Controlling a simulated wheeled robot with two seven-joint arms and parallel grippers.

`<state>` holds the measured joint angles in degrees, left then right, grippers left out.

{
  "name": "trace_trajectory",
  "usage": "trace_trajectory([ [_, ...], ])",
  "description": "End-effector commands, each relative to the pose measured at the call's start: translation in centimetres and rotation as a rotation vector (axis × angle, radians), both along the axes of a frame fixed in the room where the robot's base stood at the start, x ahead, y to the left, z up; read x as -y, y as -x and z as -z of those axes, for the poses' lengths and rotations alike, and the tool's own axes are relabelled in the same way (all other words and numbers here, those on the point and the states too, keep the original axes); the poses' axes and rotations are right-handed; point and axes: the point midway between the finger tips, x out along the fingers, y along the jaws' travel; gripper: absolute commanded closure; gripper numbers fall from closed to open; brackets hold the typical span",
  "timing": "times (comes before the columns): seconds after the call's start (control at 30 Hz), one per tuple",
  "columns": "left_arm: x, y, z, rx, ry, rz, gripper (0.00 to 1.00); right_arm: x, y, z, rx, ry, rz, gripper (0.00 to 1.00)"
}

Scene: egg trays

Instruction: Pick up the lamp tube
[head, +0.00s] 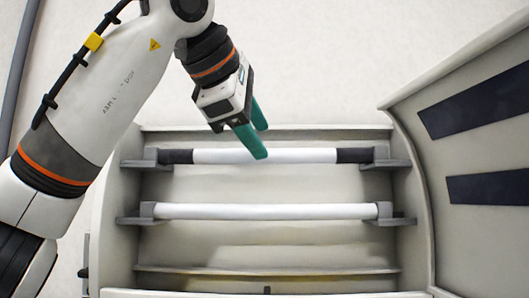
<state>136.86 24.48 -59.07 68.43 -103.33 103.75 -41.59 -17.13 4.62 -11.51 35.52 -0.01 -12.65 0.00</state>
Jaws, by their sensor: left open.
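Two white lamp tubes lie across a light grey box in the head view. The upper lamp tube (300,156) has dark end sections and rests between two grey side brackets. The lower lamp tube (250,212) lies parallel to it, on brackets with light grey ends. My left gripper (262,142) has green fingers and is open. My right gripper is not in view.
The box's side walls and brackets (390,164) flank the tubes. A curved grey panel (410,150) with dark strips (490,187) rises at the right. A ledge (270,271) crosses the box below the tubes. Bare space lies between the two tubes.

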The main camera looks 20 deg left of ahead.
Motion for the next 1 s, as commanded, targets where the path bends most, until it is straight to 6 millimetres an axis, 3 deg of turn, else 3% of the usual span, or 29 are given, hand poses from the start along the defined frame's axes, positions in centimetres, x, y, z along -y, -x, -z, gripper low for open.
trace_trajectory([
  [0.1, 0.1, -1.8, 0.5, -0.005, 0.0, -0.002, 0.51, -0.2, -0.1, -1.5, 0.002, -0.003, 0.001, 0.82],
  [0.27, 0.4, -3.6, 1.7, -0.003, 0.001, 0.0, 0.51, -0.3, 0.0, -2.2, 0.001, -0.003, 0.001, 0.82],
  [0.57, 0.5, -4.0, 2.1, -0.001, 0.002, -0.001, 0.51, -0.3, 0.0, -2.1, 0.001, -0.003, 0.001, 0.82],
  [0.8, 0.5, -4.0, 2.1, -0.001, 0.002, -0.001, 0.89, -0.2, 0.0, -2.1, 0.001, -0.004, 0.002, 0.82],
  [1.0, 0.5, -4.0, 2.1, -0.001, 0.002, -0.001, 0.9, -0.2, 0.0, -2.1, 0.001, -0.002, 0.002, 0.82],
])
